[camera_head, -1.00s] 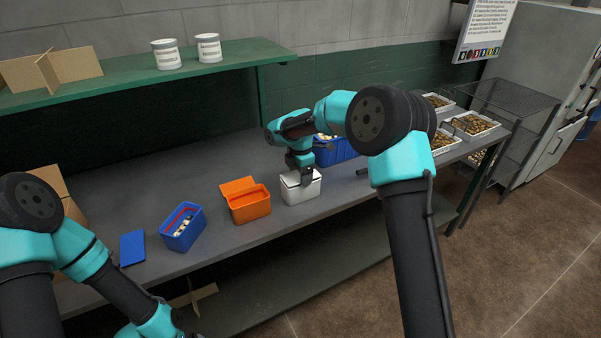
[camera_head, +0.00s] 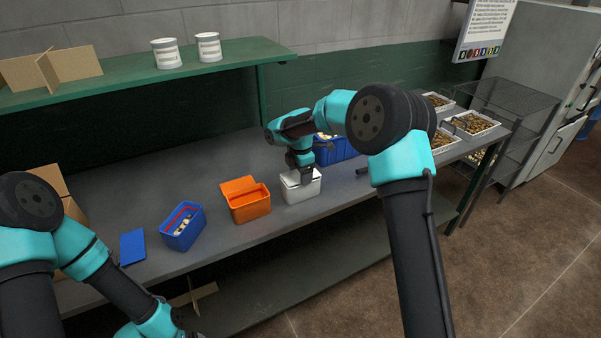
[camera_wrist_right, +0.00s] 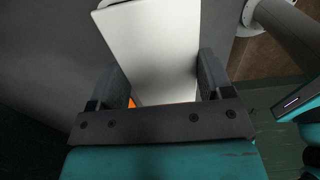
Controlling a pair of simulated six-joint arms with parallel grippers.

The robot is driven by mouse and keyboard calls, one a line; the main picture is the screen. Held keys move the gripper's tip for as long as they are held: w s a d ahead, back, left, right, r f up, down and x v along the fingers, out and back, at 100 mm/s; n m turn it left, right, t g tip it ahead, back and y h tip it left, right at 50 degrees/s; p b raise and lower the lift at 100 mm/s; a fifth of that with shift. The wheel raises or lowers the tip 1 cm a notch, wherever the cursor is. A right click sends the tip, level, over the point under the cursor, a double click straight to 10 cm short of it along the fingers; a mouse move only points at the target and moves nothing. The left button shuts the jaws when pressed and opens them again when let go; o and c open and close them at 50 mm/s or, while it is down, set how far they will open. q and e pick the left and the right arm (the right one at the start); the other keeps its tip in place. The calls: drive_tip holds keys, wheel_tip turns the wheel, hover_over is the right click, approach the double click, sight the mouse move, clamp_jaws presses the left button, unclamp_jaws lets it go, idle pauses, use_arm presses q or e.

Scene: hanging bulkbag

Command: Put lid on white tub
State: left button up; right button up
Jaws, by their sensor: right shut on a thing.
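The white tub (camera_head: 302,190) stands upright on the grey bench, right of the orange tub. My right gripper (camera_head: 306,178) is over the tub's top, pointing down. In the right wrist view, its fingers (camera_wrist_right: 164,88) are on either side of a flat white panel, the lid (camera_wrist_right: 158,45), and are shut on it. The lid lies at or just above the tub's rim. The gripper hides part of the rim, so I cannot tell whether the lid is seated. My left arm is at the lower left, with its gripper out of view.
An open orange tub (camera_head: 250,209) with its orange lid (camera_head: 238,185) at the back stands to the left. Further left are an open blue tub (camera_head: 184,236) with contents and a flat blue lid (camera_head: 132,247). A larger blue bin (camera_head: 338,150) is close behind the gripper.

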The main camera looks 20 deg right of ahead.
drive_tip(key=shift+s+f, duration=0.1)
drive_tip(key=shift+f, duration=0.2)
drive_tip(key=o, duration=0.9)
drive_tip(key=shift+f, duration=0.1)
drive_tip(key=shift+r, duration=3.75)
drive_tip(key=shift+a, duration=0.1)
